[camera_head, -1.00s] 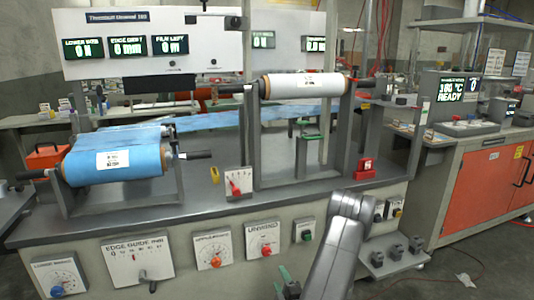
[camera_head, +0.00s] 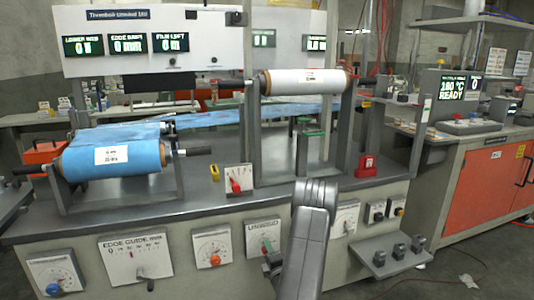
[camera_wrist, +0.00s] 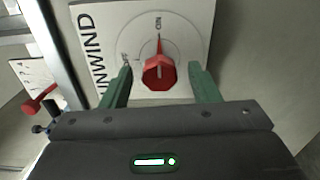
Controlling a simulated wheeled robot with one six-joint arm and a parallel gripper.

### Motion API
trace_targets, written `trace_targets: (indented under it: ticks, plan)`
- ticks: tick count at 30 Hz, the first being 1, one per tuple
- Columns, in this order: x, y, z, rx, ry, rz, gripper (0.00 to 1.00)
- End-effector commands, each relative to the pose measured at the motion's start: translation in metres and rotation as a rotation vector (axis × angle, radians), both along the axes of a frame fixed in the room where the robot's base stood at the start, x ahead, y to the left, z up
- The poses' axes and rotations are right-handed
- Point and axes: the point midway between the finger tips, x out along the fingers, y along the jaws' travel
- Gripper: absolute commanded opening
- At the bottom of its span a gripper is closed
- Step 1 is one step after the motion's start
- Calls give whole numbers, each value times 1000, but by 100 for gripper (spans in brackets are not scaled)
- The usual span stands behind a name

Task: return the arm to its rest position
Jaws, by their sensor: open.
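My grey arm reaches up from the bottom of the head view in front of the machine. My gripper (camera_wrist: 161,80) is open in the wrist view, its two green fingers apart. A red knob (camera_wrist: 159,73) on the white UNWIND plate (camera_wrist: 185,20) shows between and beyond the fingers, its pointer toward ON. I cannot tell the exact gap between fingers and knob. In the head view my arm's end stands beside the UNWIND plate (camera_head: 262,236), and the gripper there is mostly hidden.
The machine's front carries the edge guide panel (camera_head: 136,262), another dial (camera_head: 212,247) and a shelf with several small switches (camera_head: 392,255). A blue film roll (camera_head: 113,158) and a white roll (camera_head: 304,82) sit above. An orange cabinet (camera_head: 485,195) stands at right.

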Motion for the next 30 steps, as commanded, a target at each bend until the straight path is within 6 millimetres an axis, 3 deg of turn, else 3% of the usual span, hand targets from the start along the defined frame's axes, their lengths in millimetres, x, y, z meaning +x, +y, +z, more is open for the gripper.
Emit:
trace_targets:
  ticks: [30]
  plan:
    - [0,0,-1,-783,-256,0,55]
